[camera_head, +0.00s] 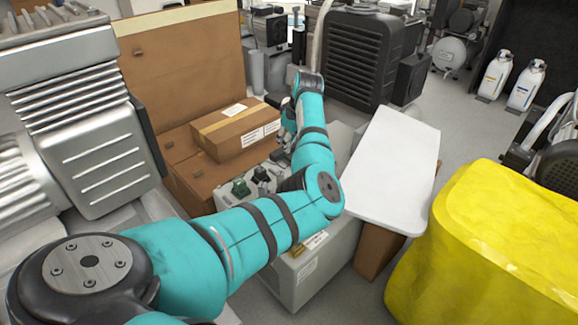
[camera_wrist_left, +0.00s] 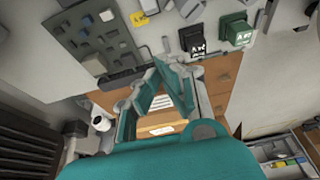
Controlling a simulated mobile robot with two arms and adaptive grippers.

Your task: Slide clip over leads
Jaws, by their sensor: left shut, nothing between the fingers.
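My left gripper (camera_head: 284,135) is at the end of the teal arm, above the back part of a grey cabinet (camera_head: 308,272) and right of a cardboard box; the arm partly hides it. Its fingers also show in the left wrist view (camera_wrist_left: 168,78), shut with nothing between them. A green terminal block (camera_head: 240,188) sits on the cabinet, left of the forearm. I cannot make out the clip or leads. My right gripper is not in view.
A closed cardboard box (camera_head: 235,131) lies on larger brown boxes at left. A white tabletop (camera_head: 392,165) is right of the arm, and a yellow covered object (camera_head: 500,245) is at right front. A large compressor (camera_head: 75,125) fills the left. Grey floor is open behind the tabletop.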

